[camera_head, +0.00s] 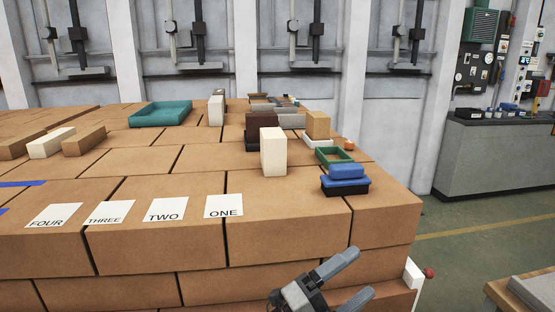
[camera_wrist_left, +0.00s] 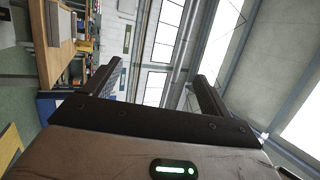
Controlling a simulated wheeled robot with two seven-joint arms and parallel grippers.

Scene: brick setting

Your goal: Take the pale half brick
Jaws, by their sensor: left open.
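A pale cream block (camera_head: 273,152) stands upright near the middle right of the brick stack's top in the head view. Another pale upright block (camera_head: 216,110) stands farther back, and a cream brick (camera_head: 51,142) lies flat at the left between brown bricks. I cannot tell for sure which is the half brick. My left gripper (camera_head: 361,273) is open and empty, low in front of the stack's face and well apart from the pale blocks. Its spread fingers (camera_wrist_left: 158,85) show in the left wrist view with nothing between them. My right gripper is not in view.
White cards (camera_head: 224,205) marked ONE to FOUR lie along the front. Blue and black trays (camera_head: 346,182), a green tray (camera_head: 335,155) and dark and tan blocks (camera_head: 318,124) crowd the cream block's right and back. A teal tray (camera_head: 161,113) sits behind. The middle top is clear.

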